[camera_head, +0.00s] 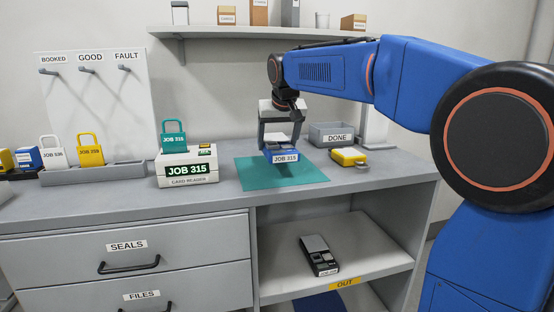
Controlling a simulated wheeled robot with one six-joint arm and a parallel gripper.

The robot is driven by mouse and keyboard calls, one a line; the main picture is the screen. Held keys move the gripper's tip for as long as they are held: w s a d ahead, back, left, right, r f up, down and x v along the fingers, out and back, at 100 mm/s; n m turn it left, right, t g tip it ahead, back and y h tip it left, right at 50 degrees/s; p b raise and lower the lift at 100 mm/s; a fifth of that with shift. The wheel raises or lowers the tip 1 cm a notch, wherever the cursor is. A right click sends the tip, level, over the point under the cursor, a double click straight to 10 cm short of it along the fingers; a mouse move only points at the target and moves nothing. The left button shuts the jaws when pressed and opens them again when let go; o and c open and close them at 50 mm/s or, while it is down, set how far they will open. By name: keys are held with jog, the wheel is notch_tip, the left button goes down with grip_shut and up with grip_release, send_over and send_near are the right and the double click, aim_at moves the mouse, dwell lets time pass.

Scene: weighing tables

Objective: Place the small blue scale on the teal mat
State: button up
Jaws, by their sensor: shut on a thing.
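The small blue scale (285,157) with a white "JOB 315" label is between the fingers of my gripper (281,144). My gripper points down and is shut on the scale. The scale is over the teal mat (310,178), which lies flat on the grey counter. A dark shadow lies on the mat below it. I cannot tell for sure whether the scale touches the mat or is a little above it.
A card reader (188,171) with a teal "JOB 315" tag (173,136) stands left of the mat. A yellow device (348,157) and a grey "DONE" tray (326,134) are to the right. A black device (318,256) lies on the shelf below.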

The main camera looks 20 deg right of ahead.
jog(key=shift+f, duration=2.65)
jog(key=o, duration=1.3)
jog(key=shift+f, duration=0.1)
jog(key=shift+o, duration=0.2)
jog(key=v, duration=1.2)
jog(key=s+d+f, duration=0.3)
jog(key=s+f, duration=1.1)
jog(key=s, duration=0.4)
jog(key=s+d+f+g, duration=0.1)
jog(key=s+d+f, duration=0.3)
jog(key=s+f, duration=1)
jog(key=s, duration=0.4)
jog(key=shift+s+f+n, duration=0.25)
jog(key=shift+f+n, duration=0.05)
jog(key=shift+d, duration=0.1)
